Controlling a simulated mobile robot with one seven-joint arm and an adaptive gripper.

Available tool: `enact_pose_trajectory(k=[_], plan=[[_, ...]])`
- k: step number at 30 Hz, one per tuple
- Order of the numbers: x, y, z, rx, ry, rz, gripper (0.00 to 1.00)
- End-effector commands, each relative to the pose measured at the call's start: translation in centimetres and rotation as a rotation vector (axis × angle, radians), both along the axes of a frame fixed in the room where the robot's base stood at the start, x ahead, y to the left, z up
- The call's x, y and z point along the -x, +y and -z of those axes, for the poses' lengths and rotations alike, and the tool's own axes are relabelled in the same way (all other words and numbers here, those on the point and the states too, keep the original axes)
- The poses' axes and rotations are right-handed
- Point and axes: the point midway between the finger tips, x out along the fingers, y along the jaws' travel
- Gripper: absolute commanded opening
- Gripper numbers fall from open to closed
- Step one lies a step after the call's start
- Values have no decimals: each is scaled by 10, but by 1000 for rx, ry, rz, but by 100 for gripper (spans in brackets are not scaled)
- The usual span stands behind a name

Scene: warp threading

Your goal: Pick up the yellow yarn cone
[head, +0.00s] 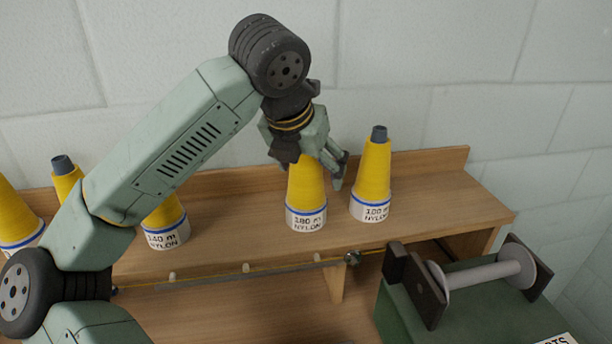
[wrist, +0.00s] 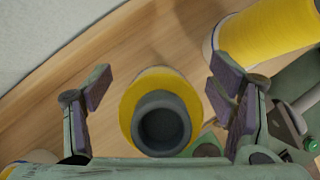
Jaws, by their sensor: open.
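Several yellow yarn cones with white labelled bases stand on a wooden shelf. The cone labelled 180 m nylon (head: 306,190) is directly under my gripper (head: 318,172); its upper end is hidden by the gripper in the head view. In the wrist view this cone (wrist: 127,108) shows from above, with its grey hollow tip centred between the two fingers of my open gripper (wrist: 160,95). The fingers stand apart on either side, with no contact visible. The cone labelled 100 m nylon (head: 374,172) stands close on the right and also shows in the wrist view (wrist: 268,38).
The cone labelled 140 m nylon (head: 166,222) and other cones stand left, partly behind my arm. The wooden shelf (head: 250,235) has a raised back board along the wall. A green machine with a white roller (head: 487,274) sits at the right front. A yellow thread runs below the shelf edge.

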Motion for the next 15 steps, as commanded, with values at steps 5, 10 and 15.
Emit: enact_pose_trajectory(k=[5,10,15], plan=[[-2,-1,4,-1,-1,0,76],[-1,-1,3,-1,-1,0,72],[-1,-1,3,-1,-1,0,60]])
